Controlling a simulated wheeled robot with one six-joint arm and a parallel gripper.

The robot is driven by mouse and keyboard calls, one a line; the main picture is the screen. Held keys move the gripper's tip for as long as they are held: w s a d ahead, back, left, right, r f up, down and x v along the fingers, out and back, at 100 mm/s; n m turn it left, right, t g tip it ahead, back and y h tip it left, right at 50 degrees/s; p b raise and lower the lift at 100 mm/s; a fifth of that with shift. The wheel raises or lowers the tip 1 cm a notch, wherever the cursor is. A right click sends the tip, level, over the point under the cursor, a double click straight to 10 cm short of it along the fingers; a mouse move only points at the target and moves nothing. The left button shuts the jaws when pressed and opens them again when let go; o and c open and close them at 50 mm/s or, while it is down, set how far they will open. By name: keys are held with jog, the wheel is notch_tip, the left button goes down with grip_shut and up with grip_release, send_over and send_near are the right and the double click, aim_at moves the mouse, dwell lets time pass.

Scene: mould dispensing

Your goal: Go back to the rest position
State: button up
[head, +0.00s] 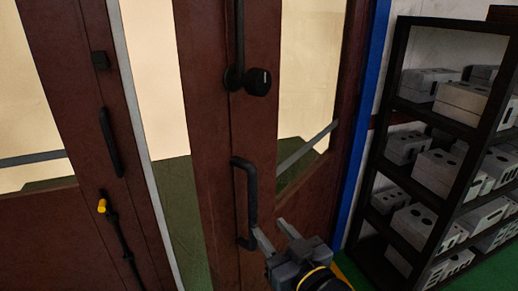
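My gripper (268,226) is at the bottom centre of the head view. Its two grey fingers are apart, with nothing visible between them. They point up and left, just right of the lower end of a black door handle (252,200). I cannot tell whether the left finger touches the handle. The handle is on the brown right door leaf (215,150). Part of my arm's wrist is cut off by the bottom edge.
A brown left door leaf (70,100) has its own black handle (110,142) and a yellow-tipped black fitting (102,206). A pale, green-bottomed area shows between the leaves. A black shelf rack (397,60) with several grey blocks (432,84) stands at right, beyond a blue post (362,120).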

aim_at(255, 210)
jog(key=x, duration=0.9)
jog(key=shift+w+a, duration=0.2)
jog(key=shift+a, duration=0.05)
jog(key=shift+d, duration=0.1)
